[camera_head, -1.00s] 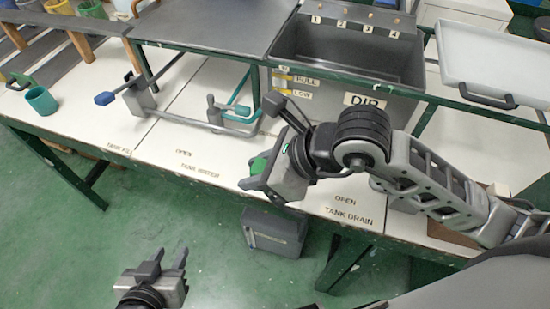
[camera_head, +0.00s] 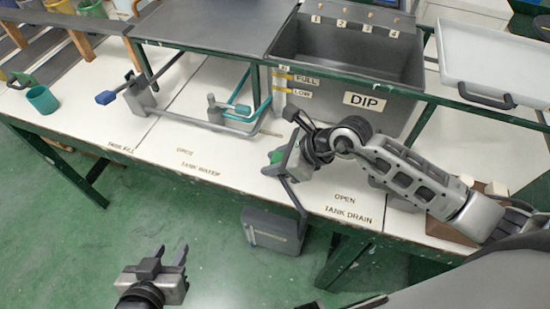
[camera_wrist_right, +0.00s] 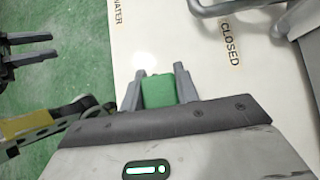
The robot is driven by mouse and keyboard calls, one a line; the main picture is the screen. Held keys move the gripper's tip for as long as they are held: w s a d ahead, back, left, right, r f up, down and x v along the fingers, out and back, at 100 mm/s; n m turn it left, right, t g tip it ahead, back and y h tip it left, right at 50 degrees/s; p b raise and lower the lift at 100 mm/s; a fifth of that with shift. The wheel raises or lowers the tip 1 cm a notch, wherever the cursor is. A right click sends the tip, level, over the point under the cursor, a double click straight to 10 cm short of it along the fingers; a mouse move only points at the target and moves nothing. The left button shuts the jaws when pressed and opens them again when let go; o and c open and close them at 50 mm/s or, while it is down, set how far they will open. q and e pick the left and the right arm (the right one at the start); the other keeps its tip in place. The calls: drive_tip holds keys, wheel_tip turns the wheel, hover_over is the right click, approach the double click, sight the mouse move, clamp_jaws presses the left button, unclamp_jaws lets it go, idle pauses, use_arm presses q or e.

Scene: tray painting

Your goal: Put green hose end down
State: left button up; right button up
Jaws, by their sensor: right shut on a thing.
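The green hose end (camera_head: 275,156) sits between the fingers of my right gripper (camera_head: 273,160), over the white bench top in the head view. In the right wrist view the green end (camera_wrist_right: 158,91) is a green block clasped by both fingers of my right gripper (camera_wrist_right: 157,88). White bench surface lies beyond it, and I cannot tell whether the green end touches the bench. The rest of the hose cannot be made out. My left gripper (camera_head: 170,256) is open and empty, low over the green floor.
The grey DIP tank (camera_head: 400,107) stands behind my right gripper. A teal cup (camera_head: 42,100) stands at the far left. A grey box (camera_head: 270,232) is below the bench edge.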

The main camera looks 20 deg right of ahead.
drive_tip(key=shift+f, duration=0.15)
drive_tip(key=o, duration=1)
drive_tip(key=shift+r, duration=0.2)
drive_tip(key=v, duration=1.2)
